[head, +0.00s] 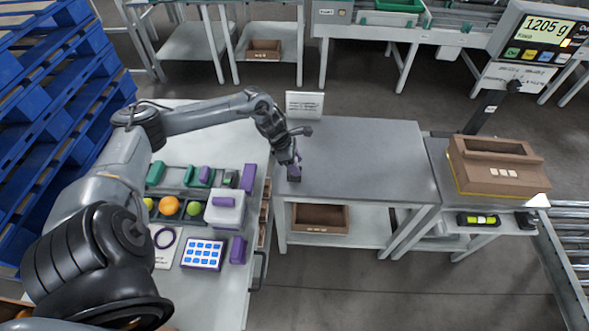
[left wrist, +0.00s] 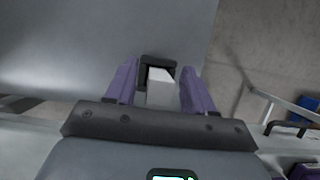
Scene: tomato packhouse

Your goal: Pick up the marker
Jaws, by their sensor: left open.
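My left gripper (head: 294,166) reaches down at the left edge of the grey table (head: 365,150) in the head view. Its purple fingers are apart, one on each side, in the left wrist view (left wrist: 159,78). A small dark and white object (left wrist: 161,90) stands between the fingers there, and its dark part (head: 294,179) shows under the fingertips in the head view. I cannot tell for sure whether it is the marker, or whether the fingers touch it. No other thing in view is clearly a marker. My right gripper is not in view.
A white sign (head: 304,105) stands at the table's back left edge. A brown box (head: 497,177) stands to the right. The grey tabletop's middle is clear.

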